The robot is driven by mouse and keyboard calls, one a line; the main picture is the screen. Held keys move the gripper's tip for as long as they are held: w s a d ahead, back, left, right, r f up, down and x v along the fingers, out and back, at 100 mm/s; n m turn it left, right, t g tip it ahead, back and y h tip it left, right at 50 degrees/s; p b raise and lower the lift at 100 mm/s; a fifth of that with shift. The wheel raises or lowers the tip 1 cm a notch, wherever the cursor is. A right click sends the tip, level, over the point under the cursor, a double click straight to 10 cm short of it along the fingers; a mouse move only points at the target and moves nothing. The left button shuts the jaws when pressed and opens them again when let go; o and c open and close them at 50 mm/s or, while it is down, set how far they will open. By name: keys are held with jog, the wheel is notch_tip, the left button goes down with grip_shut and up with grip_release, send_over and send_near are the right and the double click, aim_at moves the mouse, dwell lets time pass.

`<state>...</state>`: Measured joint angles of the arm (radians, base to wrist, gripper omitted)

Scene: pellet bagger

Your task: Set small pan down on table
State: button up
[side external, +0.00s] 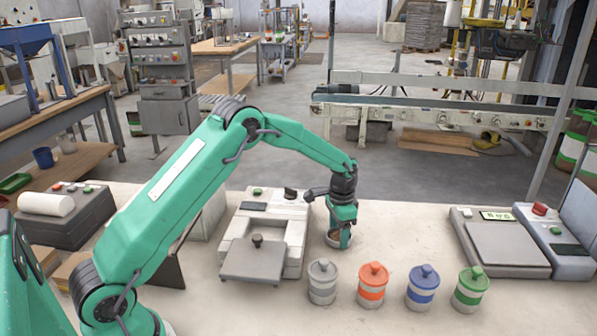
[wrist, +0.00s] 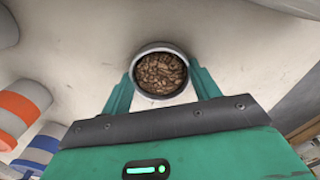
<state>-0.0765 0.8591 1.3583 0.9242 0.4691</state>
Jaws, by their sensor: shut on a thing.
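The small pan (wrist: 160,48) is a round, grey-rimmed cup filled with brown pellets in the wrist view. My gripper (wrist: 161,80) is shut on it, with one teal finger on each side. In the side view, my gripper (side external: 341,229) points down low over the pale table (side external: 385,220), with part of the small pan (side external: 337,243) showing between the fingers. The pan looks about upright and at or very near the tabletop. I cannot tell whether its base touches.
Lidded jars, grey (side external: 322,289), orange (side external: 372,271), blue (side external: 422,298) and green (side external: 470,299), stand in front. A grey-topped machine (side external: 253,262) is left of my gripper; a scale (side external: 507,244) is at right. Bare table lies between gripper and scale.

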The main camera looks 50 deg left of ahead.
aim_at(338, 239)
jog(key=o, duration=0.9)
jog(key=shift+o, duration=0.2)
jog(key=shift+r, duration=0.1)
notch_tip(338, 239, up, 12)
dwell(0.5)
